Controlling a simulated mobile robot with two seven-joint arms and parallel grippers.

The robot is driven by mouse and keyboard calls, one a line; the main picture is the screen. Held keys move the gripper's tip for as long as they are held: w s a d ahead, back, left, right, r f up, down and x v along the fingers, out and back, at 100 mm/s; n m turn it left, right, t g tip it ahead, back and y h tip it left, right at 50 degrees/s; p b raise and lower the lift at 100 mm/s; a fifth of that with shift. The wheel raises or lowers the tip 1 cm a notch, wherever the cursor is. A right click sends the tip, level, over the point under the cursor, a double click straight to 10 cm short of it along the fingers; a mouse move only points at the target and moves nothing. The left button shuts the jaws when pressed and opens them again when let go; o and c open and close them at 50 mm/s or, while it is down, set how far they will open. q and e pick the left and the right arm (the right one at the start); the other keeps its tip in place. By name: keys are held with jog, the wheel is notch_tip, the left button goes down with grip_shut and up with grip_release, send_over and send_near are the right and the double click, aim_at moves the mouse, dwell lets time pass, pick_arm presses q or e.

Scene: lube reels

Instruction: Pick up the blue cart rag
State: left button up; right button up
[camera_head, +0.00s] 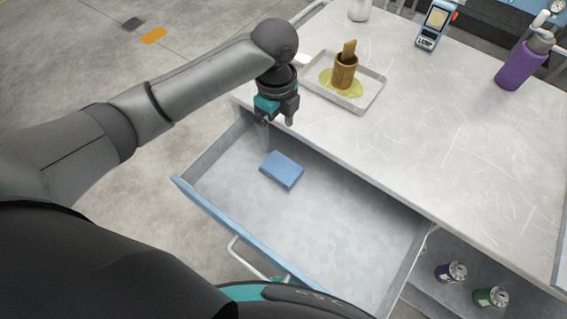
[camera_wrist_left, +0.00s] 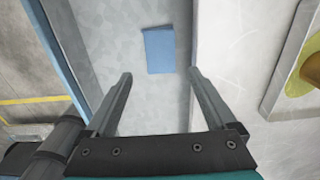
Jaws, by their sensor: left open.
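The blue cart rag (camera_head: 282,169) lies folded flat in the open grey drawer (camera_head: 330,236), towards the drawer's left end in the head view. My left gripper (camera_head: 276,127) is above the drawer's left end, pointing down, higher than the rag and apart from it. In the left wrist view the rag (camera_wrist_left: 159,50) shows beyond the fingertips, between their lines. The two fingers of the left gripper (camera_wrist_left: 162,78) are spread with nothing between them. My right gripper is not in view.
The cart top (camera_head: 440,130) borders the drawer. On it are a tray (camera_head: 371,92) with a brown cup (camera_head: 344,73) in a yellow puddle, a purple bottle (camera_head: 519,65) and a handheld device (camera_head: 435,22). Cans (camera_head: 451,271) stand on a lower shelf. The rest of the drawer is empty.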

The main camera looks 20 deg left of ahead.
pick_arm(q)
jog(key=b, duration=0.2)
send_over(280, 165)
notch_tip(280, 165, down, 9)
jog(key=shift+s+a, duration=0.1)
jog(key=shift+s, duration=0.05)
jog(key=shift+f+b, duration=0.9)
jog(key=shift+f, duration=1.8)
jog(key=shift+c, duration=0.2)
jog(key=shift+r, duration=0.1)
jog(key=c, duration=1)
jog(key=shift+o, duration=0.2)
